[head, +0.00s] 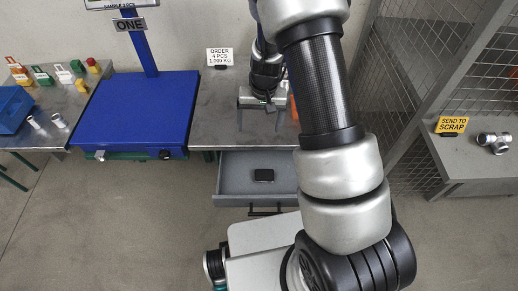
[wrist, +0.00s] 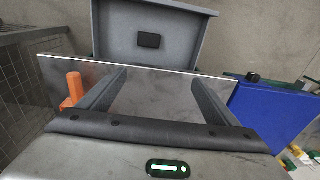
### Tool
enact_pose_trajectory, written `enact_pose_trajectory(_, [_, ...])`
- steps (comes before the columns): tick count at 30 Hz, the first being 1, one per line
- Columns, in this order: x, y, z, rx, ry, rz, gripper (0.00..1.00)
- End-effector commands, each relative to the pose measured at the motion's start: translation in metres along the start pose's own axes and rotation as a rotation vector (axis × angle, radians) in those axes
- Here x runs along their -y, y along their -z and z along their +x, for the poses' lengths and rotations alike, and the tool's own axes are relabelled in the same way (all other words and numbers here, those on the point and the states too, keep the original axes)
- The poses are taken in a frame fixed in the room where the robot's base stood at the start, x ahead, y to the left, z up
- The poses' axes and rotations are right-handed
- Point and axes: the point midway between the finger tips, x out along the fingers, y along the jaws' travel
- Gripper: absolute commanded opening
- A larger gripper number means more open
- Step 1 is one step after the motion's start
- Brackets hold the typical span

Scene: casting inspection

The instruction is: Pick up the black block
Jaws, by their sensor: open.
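The black block (head: 264,175) lies flat in the open grey drawer (head: 232,186) under the workbench in the head view. In the wrist view the block (wrist: 149,40) shows near the top, on the floor of the drawer (wrist: 194,54). My gripper (head: 259,112) is over the bench top, behind and above the drawer, apart from the block. In the wrist view my gripper (wrist: 160,90) has its two fingers wide apart with nothing between them.
A blue platform (head: 135,110) stands left of the bench (head: 215,120). An orange object (wrist: 73,90) is beside one finger in the wrist view. A mesh fence (head: 435,55) and a side table (head: 480,165) with metal castings (head: 494,142) are at right.

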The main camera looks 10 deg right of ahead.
Motion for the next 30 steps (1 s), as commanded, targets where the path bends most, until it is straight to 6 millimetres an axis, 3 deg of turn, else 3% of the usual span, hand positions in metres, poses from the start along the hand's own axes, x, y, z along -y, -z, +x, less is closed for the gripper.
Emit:
enact_pose_trajectory(1, [-0.006,-0.004,0.041,0.023,-0.02,0.005,0.84])
enact_pose_trajectory(3, [-0.013,-0.007,0.073,0.037,-0.04,0.01,0.84])
enact_pose_trajectory(6, [-0.021,-0.011,0.105,0.05,-0.062,0.016,0.84])
enact_pose_trajectory(14, [-0.027,-0.015,0.144,0.058,-0.074,0.019,0.84])
enact_pose_trajectory(24, [-0.033,-0.02,0.217,0.059,-0.074,0.019,0.84])
enact_pose_trajectory(30, [-0.034,-0.021,0.239,0.058,-0.073,0.018,0.84])
